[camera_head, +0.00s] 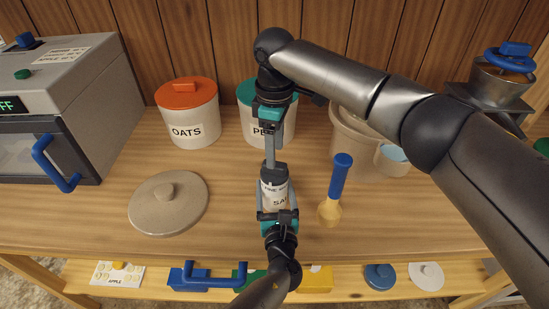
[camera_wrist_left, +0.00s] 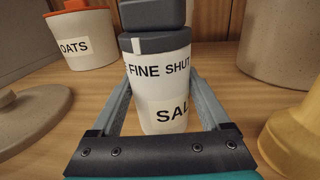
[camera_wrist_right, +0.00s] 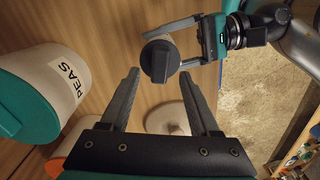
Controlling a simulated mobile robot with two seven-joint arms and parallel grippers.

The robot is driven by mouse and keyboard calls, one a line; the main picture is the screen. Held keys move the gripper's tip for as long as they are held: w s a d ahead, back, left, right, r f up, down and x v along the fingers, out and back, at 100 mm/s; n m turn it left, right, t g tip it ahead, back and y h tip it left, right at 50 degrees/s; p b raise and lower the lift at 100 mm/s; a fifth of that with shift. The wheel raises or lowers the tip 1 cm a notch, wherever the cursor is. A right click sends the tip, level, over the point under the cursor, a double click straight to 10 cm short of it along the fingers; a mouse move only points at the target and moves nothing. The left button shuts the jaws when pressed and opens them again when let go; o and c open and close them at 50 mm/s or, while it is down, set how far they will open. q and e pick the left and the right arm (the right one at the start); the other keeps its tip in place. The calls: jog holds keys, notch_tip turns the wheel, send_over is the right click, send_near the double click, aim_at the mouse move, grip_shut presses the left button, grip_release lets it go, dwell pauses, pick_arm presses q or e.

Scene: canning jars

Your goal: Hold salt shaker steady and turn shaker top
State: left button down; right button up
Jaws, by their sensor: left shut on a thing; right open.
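The white salt shaker (camera_head: 275,195) stands upright on the counter. It also shows in the left wrist view (camera_wrist_left: 165,112), with the words FINE SHUT above SAL. Its dark grey top (camera_wrist_left: 152,15) is a blocky knob; a pale mark on the dark collar sits above FINE. My left gripper (camera_wrist_left: 160,88) is shut on the shaker body, a finger on each side. My right gripper (camera_head: 270,160) is above the shaker, pointing down. In the right wrist view its fingers are open (camera_wrist_right: 159,73), and the knob (camera_wrist_right: 158,62) appears between and just beyond the tips, seemingly untouched.
An OATS canister (camera_head: 190,128) and a PEAS canister (camera_head: 267,130) stand behind. A round lid (camera_head: 168,205) lies left. A blue-handled yellow tool (camera_head: 335,190) is close on the right, before a beige pot (camera_head: 350,145). The grey oven (camera_head: 60,90) is far left.

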jog(key=shift+f, duration=1.8)
grip_shut()
